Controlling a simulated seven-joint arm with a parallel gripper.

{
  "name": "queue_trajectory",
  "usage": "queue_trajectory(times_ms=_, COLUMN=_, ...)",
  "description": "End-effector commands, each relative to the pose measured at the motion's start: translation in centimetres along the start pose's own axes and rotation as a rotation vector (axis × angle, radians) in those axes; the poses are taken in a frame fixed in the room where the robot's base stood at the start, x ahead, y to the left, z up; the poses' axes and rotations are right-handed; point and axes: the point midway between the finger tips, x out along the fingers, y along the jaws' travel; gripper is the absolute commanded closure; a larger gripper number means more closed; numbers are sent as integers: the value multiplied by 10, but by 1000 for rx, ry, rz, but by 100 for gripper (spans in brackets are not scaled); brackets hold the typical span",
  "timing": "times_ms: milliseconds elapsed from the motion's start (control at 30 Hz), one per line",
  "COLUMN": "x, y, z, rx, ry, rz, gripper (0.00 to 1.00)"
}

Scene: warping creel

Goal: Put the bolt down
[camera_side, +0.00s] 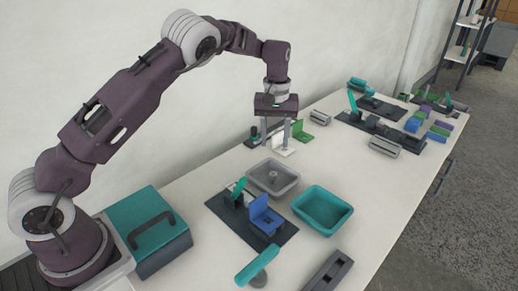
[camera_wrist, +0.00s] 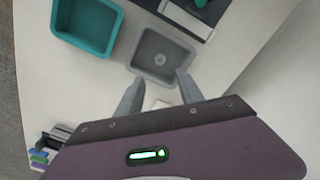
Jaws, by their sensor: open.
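A small grey piece, which looks like the bolt (camera_side: 273,176), is in the grey tray (camera_side: 259,183), near its middle. In the wrist view it appears as a small round grey shape (camera_wrist: 160,60) on the floor of the tray (camera_wrist: 139,47). My gripper (camera_side: 275,145) is open, with its fingers pointing down behind the tray in the side view. Nothing shows between the fingertips (camera_wrist: 157,77) in the wrist view. The gripper is apart from the small piece.
A teal tray (camera_side: 323,229) stands beside the grey one. A dark board with a blue fixture (camera_side: 265,216) is in front. A white block (camera_side: 283,151) with a green plate (camera_side: 301,132) is near the gripper. A teal-lidded box (camera_side: 147,225) stands by my base.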

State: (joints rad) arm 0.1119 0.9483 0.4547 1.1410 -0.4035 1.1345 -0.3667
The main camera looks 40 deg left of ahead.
Motion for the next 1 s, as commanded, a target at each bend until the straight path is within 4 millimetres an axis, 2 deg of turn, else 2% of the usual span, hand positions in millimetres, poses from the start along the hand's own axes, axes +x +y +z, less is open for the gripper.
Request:
queue_trajectory(times_ms=167, x=-5, y=-1, z=1, rx=0, ry=1, rz=3, gripper=56)
queue_trajectory(times_ms=267, x=-39, y=-7, z=10, rx=12, ry=14, rz=42, gripper=56)
queue_trajectory(times_ms=333, x=-82, y=-18, z=29, rx=42, ry=29, rz=91, gripper=56)
queue_trajectory(times_ms=400, x=-127, y=-36, z=59, rx=95, ry=52, rz=145, gripper=56)
queue_trajectory(times_ms=467, x=-161, y=-54, z=91, rx=156, ry=82, rz=185, gripper=56)
queue_trajectory(times_ms=500, x=-180, y=-67, z=115, rx=204, ry=106, rz=208, gripper=56)
queue_trajectory(times_ms=567, x=-202, y=-90, z=155, rx=286, ry=151, rz=235, gripper=56)
queue_trajectory(times_ms=600, x=-212, y=-107, z=182, rx=344, ry=188, rz=246, gripper=56)
queue_trajectory(times_ms=700, x=-217, y=-148, z=245, rx=488, ry=289, rz=247, gripper=56)
queue_trajectory(times_ms=800, x=-203, y=-180, z=288, rx=600, ry=382, rz=220, gripper=56)
queue_trajectory(times_ms=900, x=-188, y=-199, z=310, rx=668, ry=444, rz=190, gripper=56)
queue_trajectory(times_ms=1000, x=-180, y=-207, z=319, rx=696, ry=469, rz=175, gripper=56)
